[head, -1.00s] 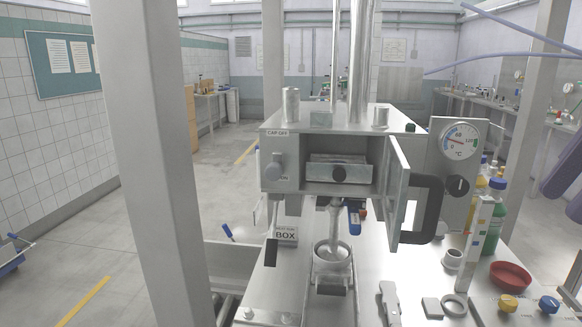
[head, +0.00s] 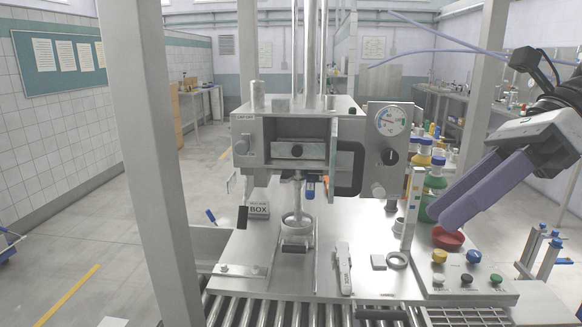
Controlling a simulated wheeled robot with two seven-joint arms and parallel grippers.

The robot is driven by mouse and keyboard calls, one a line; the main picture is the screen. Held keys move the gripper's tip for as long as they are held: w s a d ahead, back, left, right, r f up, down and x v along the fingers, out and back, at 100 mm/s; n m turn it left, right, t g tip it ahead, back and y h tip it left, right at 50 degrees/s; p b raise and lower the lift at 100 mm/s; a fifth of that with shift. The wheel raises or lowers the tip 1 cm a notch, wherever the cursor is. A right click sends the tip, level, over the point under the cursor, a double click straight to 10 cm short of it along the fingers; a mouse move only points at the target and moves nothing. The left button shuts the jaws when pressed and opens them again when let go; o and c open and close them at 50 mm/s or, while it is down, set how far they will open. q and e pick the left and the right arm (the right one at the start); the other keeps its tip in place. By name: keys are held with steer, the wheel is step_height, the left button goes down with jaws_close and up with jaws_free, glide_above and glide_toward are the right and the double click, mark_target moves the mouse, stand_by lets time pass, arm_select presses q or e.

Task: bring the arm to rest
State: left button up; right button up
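My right gripper (head: 453,212) comes in from the right edge in the head view. Its two purple fingers point down and left and lie side by side, with no clear gap and nothing seen between them. My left gripper is not in view. The steel filling machine (head: 258,152) stands in the middle, its door (head: 347,168) with a dark handle swung open toward me.
Bottles with yellow and blue caps (head: 436,178) stand behind my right gripper. A panel with coloured knobs (head: 465,280) is at the front right. A gauge (head: 390,121) is on the machine. Rollers (head: 262,312) run along the front. A grey post (head: 140,150) rises at the left.

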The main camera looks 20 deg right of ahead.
steer(key=w+a+f+m+t+y, duration=0.6)
steer(key=w+f+m+t+y, duration=0.15)
steer(key=w+f+m, duration=0.45)
step_height(320, 180, down, 17)
steer(key=d+m+t+h, duration=0.2)
steer(key=m+t+h, duration=0.6)
steer(key=m, duration=0.9)
steer(key=s+a+f+m+g+h, duration=0.25)
steer(key=s+f+m, duration=0.2)
steer(key=f, duration=0.35)
steer(key=s+a+f+m+g+h, duration=0.25)
steer(key=f+m+h, duration=0.2)
steer(key=f, duration=0.45)
steer(key=s+a+f+m+g, duration=0.4)
steer(key=s+a+f, duration=0.3)
steer(key=s+f, duration=0.3)
steer(key=s+m, duration=0.1)
steer(key=s, duration=0.1)
steer(key=shift+s+a+f+m+y, duration=0.15)
steer(key=shift+s+f+m+y, duration=0.15)
steer(key=shift+m+y, duration=0.1)
steer(key=shift+g, duration=0.25)
steer(key=shift+c, duration=0.6)
steer(key=shift+w+a, duration=0.1)
